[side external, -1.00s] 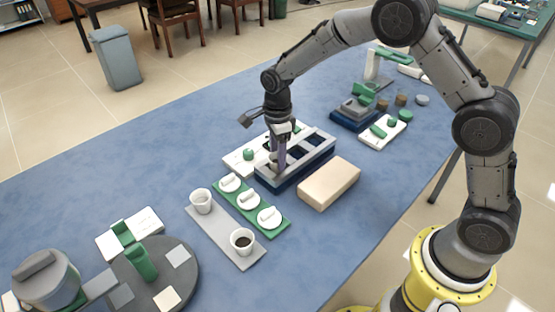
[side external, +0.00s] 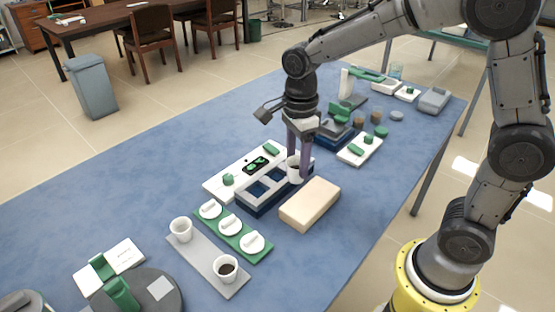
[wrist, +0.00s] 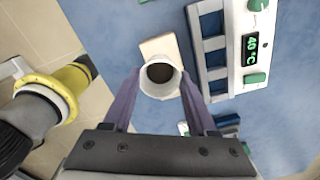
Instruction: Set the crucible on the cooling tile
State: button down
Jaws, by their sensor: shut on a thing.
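My gripper (side external: 299,172) is shut on a white crucible (side external: 293,168) with dark contents. In the wrist view the crucible (wrist: 160,90) is upright between the two purple fingers, its dark interior facing the camera. In the side view it hangs over the right end of the blue-and-white block with square openings (side external: 243,205). A thick beige slab (side external: 310,204), which looks like the cooling tile, lies bare on the table beside that block. In the wrist view the slab (wrist: 156,45) shows partly behind the crucible.
A white panel (side external: 217,188) with a green display adjoins the block; the display reads 40 °C in the wrist view. A green tray (side external: 259,255) with white lids and a grey strip (side external: 202,259) with two white cups stand nearer. Blue table is clear right of the slab.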

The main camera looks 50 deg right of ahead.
jog(key=shift+s+d+r, duration=0.1)
jog(key=shift+s+r, duration=0.1)
jog(key=shift+s, duration=0.25)
jog(key=shift+s+d+r, duration=0.1)
jog(key=shift+s+r, duration=0.1)
jog(key=shift+s, duration=0.2)
jog(key=shift+w+d+f, duration=0.25)
jog(key=shift+d+f, duration=0.8)
jog(key=shift+f, duration=0.75)
jog(key=shift+w+d+f, duration=0.2)
jog(key=shift+d+f, duration=0.8)
jog(key=shift+f, duration=0.85)
jog(key=shift+w+d+f, duration=0.25)
jog(key=shift+d+f, duration=0.8)
jog(key=shift+f, duration=0.75)
jog(key=shift+f, duration=0.2)
jog(key=shift+f, duration=0.35)
grip_release()
jog(key=shift+r, duration=0.1)
